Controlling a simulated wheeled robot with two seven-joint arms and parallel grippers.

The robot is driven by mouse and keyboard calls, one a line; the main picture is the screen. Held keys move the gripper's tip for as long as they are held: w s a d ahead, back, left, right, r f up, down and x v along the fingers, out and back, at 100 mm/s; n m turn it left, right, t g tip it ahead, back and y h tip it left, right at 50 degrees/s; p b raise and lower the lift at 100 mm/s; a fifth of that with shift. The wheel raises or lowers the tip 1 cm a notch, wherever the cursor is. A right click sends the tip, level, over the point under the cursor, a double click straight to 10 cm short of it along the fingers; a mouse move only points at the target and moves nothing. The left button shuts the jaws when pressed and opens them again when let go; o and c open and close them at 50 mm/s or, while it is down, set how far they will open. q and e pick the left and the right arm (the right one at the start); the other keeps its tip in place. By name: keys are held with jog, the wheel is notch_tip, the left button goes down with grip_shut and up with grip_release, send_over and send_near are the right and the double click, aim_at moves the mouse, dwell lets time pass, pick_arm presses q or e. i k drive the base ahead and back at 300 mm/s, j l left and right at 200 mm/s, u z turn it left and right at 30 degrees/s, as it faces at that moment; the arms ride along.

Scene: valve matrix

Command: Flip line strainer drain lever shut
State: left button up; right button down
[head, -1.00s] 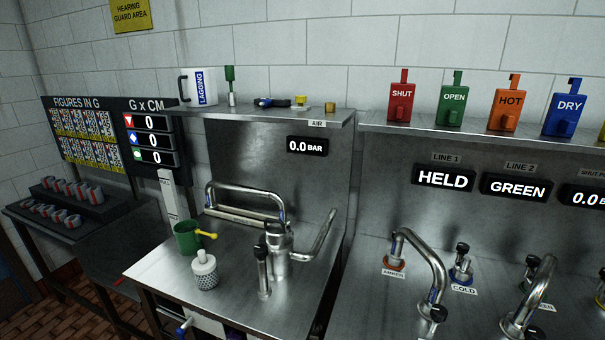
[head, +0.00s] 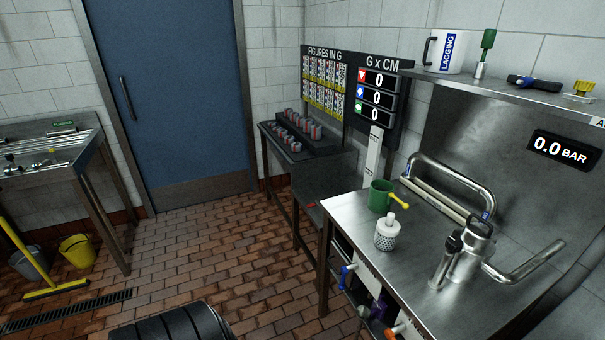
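No part is labelled as the line strainer drain lever, so I cannot tell for sure which one it is. On the steel bench (head: 345,207) at the right stands a green cup-like body (head: 379,195) with a yellow ball-ended lever (head: 400,202) sticking out to the right. In front of it stands a white-topped mesh piece (head: 387,236). Below the bench's front edge are a blue handle (head: 347,270) and an orange-ended part (head: 397,330), partly cut off. Neither of my grippers is in view.
A bent steel pipe fitting (head: 465,250) takes up the bench's right part. A dark side table (head: 310,160) with small weights stands behind. Brick floor (head: 230,250) is open at centre. A yellow bucket (head: 77,251) and a sink bench (head: 50,165) stand left.

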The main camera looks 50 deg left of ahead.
aim_at(343, 281)
jog(key=u, duration=1.25)
